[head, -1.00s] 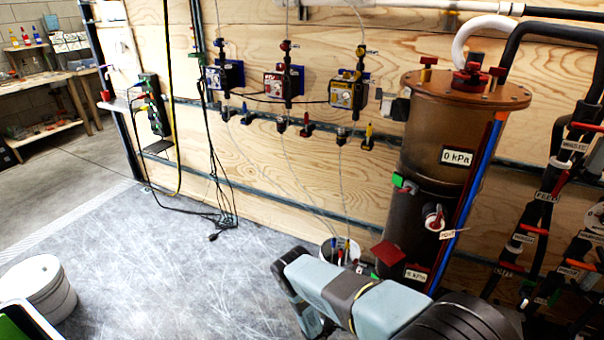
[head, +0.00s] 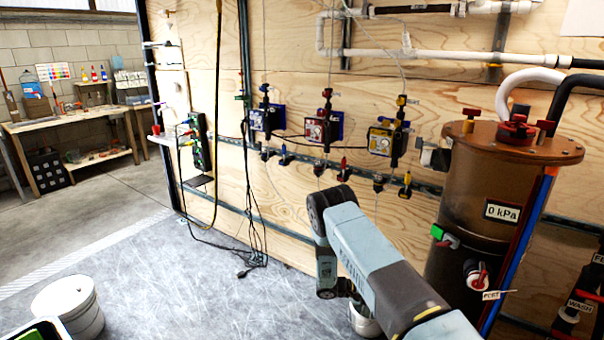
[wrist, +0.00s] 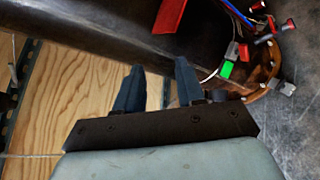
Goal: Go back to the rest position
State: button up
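My gripper (wrist: 159,70) shows in the wrist view with its two dark fingers apart and nothing between them. Behind the fingers is the dark side of the brown filter tank (wrist: 110,25), with plywood wall to the left. The same filter tank (head: 466,205) stands upright at the right in the head view, with a "0 kPa" label. My grey-blue arm crosses the lower middle of the head view, in front of the wall and left of the tank. My gripper cannot be made out in the head view.
Blue, red and yellow pump units (head: 322,130) hang on the plywood wall (head: 290,220). A red flag (wrist: 170,15) and green tag (wrist: 227,69) are near the fingers. A white bucket (head: 70,305) stands at lower left. Black cables hang by the wall.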

jog(key=s+r+m+g+y, duration=0.1)
jog(key=s+r+m+y, duration=0.25)
jog(key=r, duration=1.65)
jog(key=s+r+m+g+y, duration=0.1)
jog(key=s+r+m+y, duration=0.3)
jog(key=r, duration=1.7)
jog(key=s+a+r+t+y, duration=0.2)
jog(key=s+r, duration=0.4)
jog(key=s, duration=0.4)
jog(key=s+a+r+t+y, duration=0.1)
jog(key=s+r+t+y, duration=0.2)
jog(key=s+r, duration=0.3)
jog(key=s+a+r+t+y, duration=0.2)
jog(key=s+r, duration=0.5)
jog(key=s, duration=0.9)
jog(key=shift+a+t+y, duration=0.3)
jog(key=shift+a+y, duration=0.05)
jog(key=shift+y, duration=0.1)
jog(key=shift+s, duration=0.1)
